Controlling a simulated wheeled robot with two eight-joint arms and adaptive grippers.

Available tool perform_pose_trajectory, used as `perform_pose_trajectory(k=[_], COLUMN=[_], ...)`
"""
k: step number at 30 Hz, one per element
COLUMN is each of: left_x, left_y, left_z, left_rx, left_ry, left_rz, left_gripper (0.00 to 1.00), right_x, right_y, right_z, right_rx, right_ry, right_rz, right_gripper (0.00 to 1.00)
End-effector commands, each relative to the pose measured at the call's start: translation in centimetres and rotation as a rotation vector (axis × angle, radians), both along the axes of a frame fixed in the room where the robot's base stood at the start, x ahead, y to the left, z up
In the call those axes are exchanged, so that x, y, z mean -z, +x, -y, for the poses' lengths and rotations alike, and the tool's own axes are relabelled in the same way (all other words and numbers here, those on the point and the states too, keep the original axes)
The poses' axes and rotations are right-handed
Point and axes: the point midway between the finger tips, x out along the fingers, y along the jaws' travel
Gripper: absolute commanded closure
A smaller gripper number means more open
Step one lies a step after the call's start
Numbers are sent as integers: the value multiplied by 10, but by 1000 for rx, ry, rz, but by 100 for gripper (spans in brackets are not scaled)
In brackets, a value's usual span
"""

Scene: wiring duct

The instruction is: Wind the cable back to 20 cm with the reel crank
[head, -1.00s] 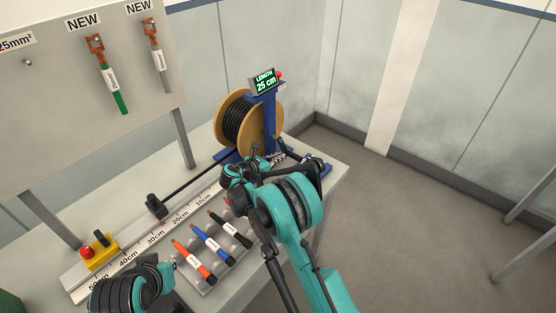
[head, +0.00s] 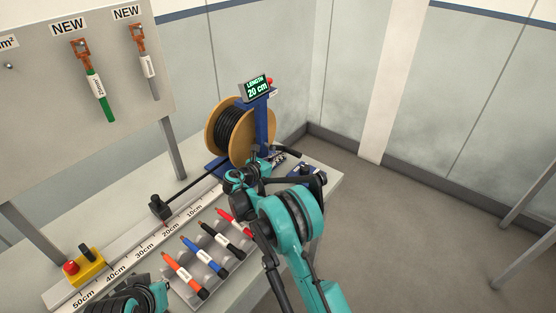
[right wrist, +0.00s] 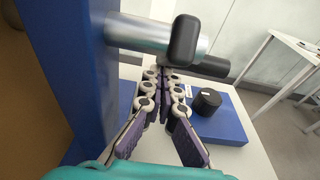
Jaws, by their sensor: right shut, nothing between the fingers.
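The cable reel (head: 228,133) stands at the back of the bench, wound with black cable. Its display (head: 257,90) reads LENGTH 20 cm. The cable (head: 190,186) runs from the reel to a black end block (head: 160,206) near the ruler's 20cm mark (head: 170,226). The crank handle (head: 287,151) sticks out to the right of the blue post; in the right wrist view the black crank arm (right wrist: 185,40) sits on a silver shaft. My right gripper (right wrist: 163,75) is shut and empty, its tips close beneath the crank; contact is unclear. Only part of my left arm shows at lower left.
A yellow box with a red button (head: 85,268) stands at the left. A black knob (right wrist: 207,101) sits on the blue base. Cable samples (head: 95,88) hang on the board. Floor at right is open.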

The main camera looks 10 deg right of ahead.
Motion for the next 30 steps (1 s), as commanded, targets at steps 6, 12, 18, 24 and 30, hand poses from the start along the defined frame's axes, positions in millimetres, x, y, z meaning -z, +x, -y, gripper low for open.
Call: perform_pose_trajectory(k=[6,12,18,24,30], left_x=[0,0,0,0,0], left_y=[0,0,0,0,0], left_z=[0,0,0,0,0], left_rx=[0,0,0,0,0], left_ry=[0,0,0,0,0], left_rz=[0,0,0,0,0], left_gripper=[100,100,100,100,100], right_x=[-3,-3,-3,-3,-9], right_y=[2,3,3,2,-13], right_z=[3,3,4,2,-19], right_rx=[0,0,0,0,-3], right_ry=[0,0,0,0,0], right_rz=[0,0,0,0,0], right_gripper=[100,100,100,100,100])
